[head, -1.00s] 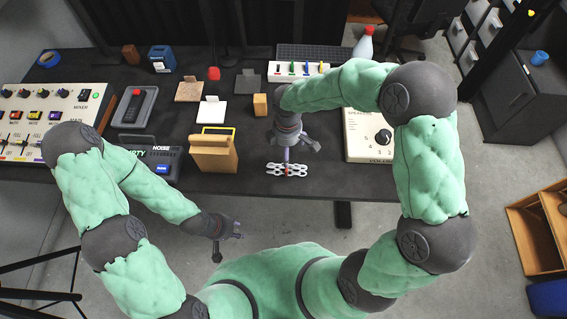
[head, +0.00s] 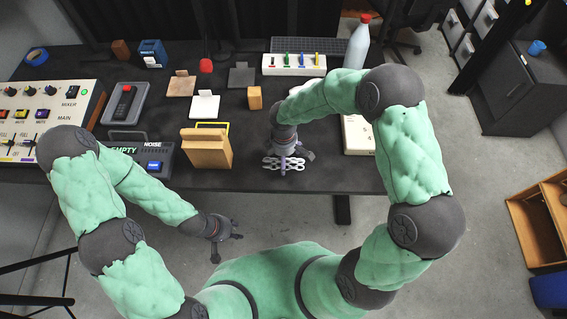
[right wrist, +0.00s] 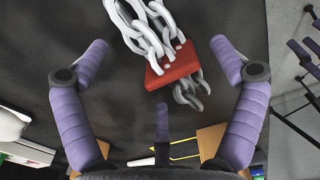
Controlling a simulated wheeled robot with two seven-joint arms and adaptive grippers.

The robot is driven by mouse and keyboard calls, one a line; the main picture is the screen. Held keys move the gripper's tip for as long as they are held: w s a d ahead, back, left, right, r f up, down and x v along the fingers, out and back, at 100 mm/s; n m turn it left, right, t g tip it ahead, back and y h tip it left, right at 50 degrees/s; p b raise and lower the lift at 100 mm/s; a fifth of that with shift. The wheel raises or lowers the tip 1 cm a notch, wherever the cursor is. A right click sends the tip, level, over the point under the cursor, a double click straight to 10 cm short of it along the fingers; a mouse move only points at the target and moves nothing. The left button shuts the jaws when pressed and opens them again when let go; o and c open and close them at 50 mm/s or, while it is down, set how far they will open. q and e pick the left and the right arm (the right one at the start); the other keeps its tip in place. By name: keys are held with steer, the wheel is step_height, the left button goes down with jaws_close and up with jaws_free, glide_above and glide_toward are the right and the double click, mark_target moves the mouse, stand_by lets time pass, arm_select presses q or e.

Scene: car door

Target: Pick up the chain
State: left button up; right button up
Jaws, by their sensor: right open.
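The silver-white chain (head: 272,163) lies on the black table near its front edge. In the right wrist view its links (right wrist: 150,25) show large at the top, with a red block (right wrist: 172,66) among them. My right gripper (head: 287,165) is over the chain and hides part of it in the head view. Its purple fingers are spread wide in the right wrist view (right wrist: 168,75), with nothing between them gripped. My left gripper (head: 227,244) hangs in front of the table, apart from everything, its fingers spread and empty.
A wooden box (head: 206,150) stands left of the chain, and a small wooden block (head: 255,98) behind it. A cream device (head: 357,136) is to the right, partly behind my right arm. A bottle (head: 357,45) stands at the back right. The mixer (head: 60,95) is far left.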

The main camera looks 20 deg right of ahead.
steer(key=c, duration=1.6)
steer(key=shift+r, duration=0.1)
steer(key=shift+r, duration=0.45)
step_height(320, 180, up, 2)
steer(key=shift+w+r+p, duration=0.1)
steer(key=shift+r+p, duration=0.05)
steer(key=shift+p, duration=0.75)
steer(key=s+a+r+p, duration=0.4)
steer(key=s+a+r, duration=0.3)
steer(key=s+r, duration=0.4)
steer(key=w+a+r+p, duration=0.1)
steer(key=w+a+p, duration=0.2)
steer(key=a, duration=1.2)
steer(key=shift+w+a+r, duration=0.2)
steer(key=shift+w+r, duration=0.05)
steer(key=shift+w, duration=0.3)
